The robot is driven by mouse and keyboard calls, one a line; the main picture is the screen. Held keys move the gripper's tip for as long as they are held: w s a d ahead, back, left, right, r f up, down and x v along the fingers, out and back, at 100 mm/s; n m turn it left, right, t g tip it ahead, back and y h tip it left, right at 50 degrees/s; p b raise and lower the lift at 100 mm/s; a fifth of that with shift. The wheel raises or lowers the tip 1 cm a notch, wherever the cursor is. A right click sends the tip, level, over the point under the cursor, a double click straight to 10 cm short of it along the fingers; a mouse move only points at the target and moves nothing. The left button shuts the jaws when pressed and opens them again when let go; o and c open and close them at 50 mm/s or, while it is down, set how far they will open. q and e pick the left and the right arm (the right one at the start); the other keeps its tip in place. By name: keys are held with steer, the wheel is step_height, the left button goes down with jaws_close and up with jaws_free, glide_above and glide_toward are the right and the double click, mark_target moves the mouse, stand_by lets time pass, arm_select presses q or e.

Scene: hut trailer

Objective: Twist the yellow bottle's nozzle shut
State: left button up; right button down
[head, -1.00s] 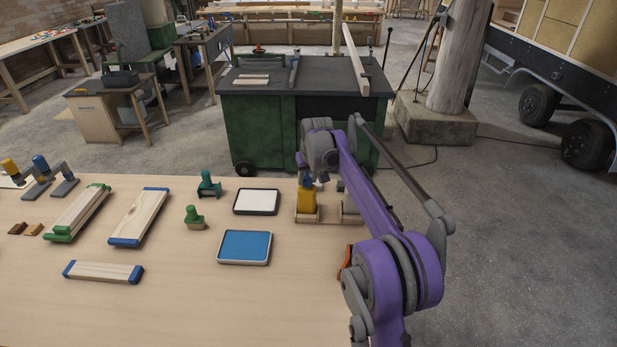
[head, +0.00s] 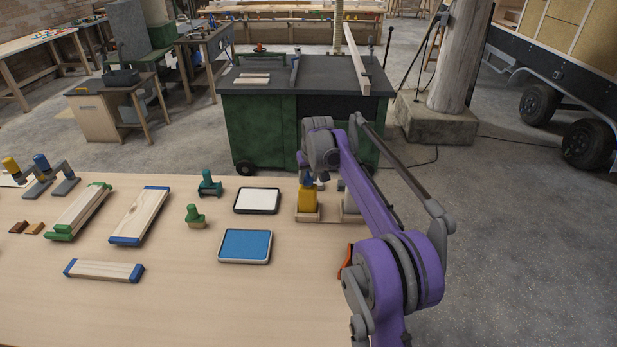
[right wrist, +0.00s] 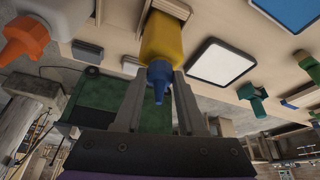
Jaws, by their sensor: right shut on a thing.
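The yellow bottle (head: 307,202) stands upright in a low wooden holder (head: 330,220) at the right end of the workbench. It also shows in the right wrist view (right wrist: 162,40), with its blue nozzle (right wrist: 159,76) pointing toward my wrist camera. My right gripper (right wrist: 158,82) has one finger on each side of the nozzle and is shut on it. In the head view my right gripper (head: 312,182) is small and partly hidden by my purple arm above the bottle. How far the nozzle is turned cannot be told. My left gripper is not in view.
A white bottle with an orange nozzle (right wrist: 25,38) stands beside the yellow one. A white-topped pad (head: 257,201), a blue pad (head: 245,246), green-handled stamps (head: 195,217) and wooden pieces (head: 140,215) lie to the left. The front of the bench is clear.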

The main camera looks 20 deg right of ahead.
steer(key=shift+c, duration=2.3)
jaws_free()
steer(key=shift+r, duration=0.1)
steer(key=v, duration=1)
steer(key=shift+s+r, duration=0.25)
